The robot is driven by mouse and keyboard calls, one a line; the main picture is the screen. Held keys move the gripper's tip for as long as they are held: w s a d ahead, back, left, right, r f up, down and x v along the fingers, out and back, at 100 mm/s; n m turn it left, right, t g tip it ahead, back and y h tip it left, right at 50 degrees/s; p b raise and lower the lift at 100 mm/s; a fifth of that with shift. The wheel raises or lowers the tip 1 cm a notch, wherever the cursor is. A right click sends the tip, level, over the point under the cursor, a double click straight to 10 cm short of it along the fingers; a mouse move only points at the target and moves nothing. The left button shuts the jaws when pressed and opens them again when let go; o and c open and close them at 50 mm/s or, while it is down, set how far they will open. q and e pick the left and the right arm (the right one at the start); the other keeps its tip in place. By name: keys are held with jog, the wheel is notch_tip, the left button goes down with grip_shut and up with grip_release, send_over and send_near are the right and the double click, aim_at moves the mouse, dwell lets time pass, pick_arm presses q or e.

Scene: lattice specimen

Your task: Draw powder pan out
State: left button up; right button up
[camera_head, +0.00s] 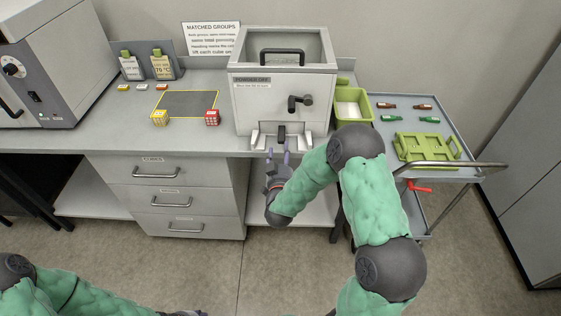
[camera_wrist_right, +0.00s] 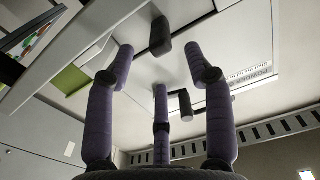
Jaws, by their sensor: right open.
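The grey powder box (camera_head: 283,100) stands on the bench, its low front opening holding the powder pan (camera_head: 262,141). The pan's short dark handle (camera_head: 281,133) faces forward and also shows in the right wrist view (camera_wrist_right: 160,36). My right gripper (camera_head: 278,153) is just in front of and below the handle, fingers spread and pointing at it. In the right wrist view my right gripper (camera_wrist_right: 160,68) has its fingers apart with nothing between them; the handle is beyond their tips. Only a sliver of my left gripper (camera_head: 190,313) shows at the bottom edge; its fingers are hidden.
A dark lever (camera_head: 300,103) sticks out of the box front above the pan. A green bin (camera_head: 352,106) stands right of the box, beside a cart (camera_head: 455,150) with a green rack (camera_head: 427,147). Drawers (camera_head: 165,172) are below.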

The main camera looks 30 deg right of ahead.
aim_at(281, 143)
jog(key=b+x, duration=0.1)
jog(key=x, duration=0.7)
jog(key=shift+b, duration=0.35)
jog(key=shift+a+f, duration=0.1)
grip_shut()
